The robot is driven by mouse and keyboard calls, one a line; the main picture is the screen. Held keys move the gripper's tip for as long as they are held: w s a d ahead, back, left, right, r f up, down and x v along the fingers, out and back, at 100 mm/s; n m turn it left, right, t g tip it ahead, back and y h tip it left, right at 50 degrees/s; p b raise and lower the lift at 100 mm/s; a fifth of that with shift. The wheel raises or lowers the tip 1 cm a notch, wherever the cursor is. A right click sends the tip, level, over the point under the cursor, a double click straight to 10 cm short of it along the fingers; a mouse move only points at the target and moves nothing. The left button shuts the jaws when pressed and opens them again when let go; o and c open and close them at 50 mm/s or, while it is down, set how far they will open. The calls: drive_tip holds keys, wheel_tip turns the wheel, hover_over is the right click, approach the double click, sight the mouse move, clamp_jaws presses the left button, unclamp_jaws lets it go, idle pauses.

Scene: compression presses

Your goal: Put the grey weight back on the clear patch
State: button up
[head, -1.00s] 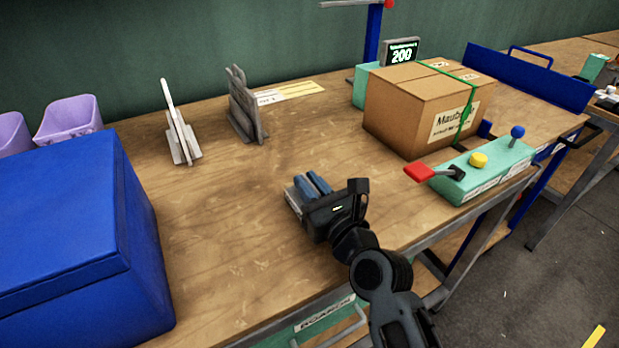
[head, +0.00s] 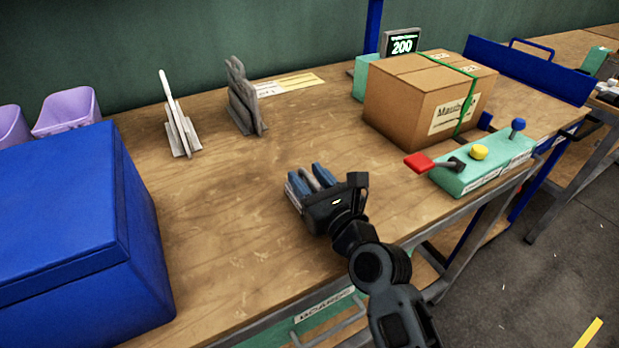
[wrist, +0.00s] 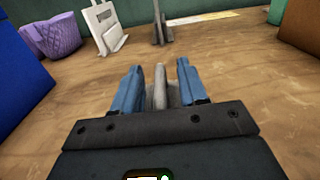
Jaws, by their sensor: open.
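My gripper (head: 311,181) is low over the front middle of the table, its two blue fingers apart. A grey upright piece (wrist: 160,88), apparently the handle of the grey weight, stands between the fingers in the wrist view, with a gap on each side. It also shows as a pale strip between the fingers in the head view (head: 322,176). My gripper hides most of its lower part, so I cannot see clearly how its base rests. I cannot make out a marked clear patch; bare wood surrounds the gripper.
A grey stand (head: 243,100) and a paler stand with a white upright (head: 180,132) are at the back. A blue box (head: 75,225) is at left. A cardboard box (head: 415,100) and a green control panel with a red lever (head: 485,168) are at right.

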drive_tip(key=v, duration=1.2)
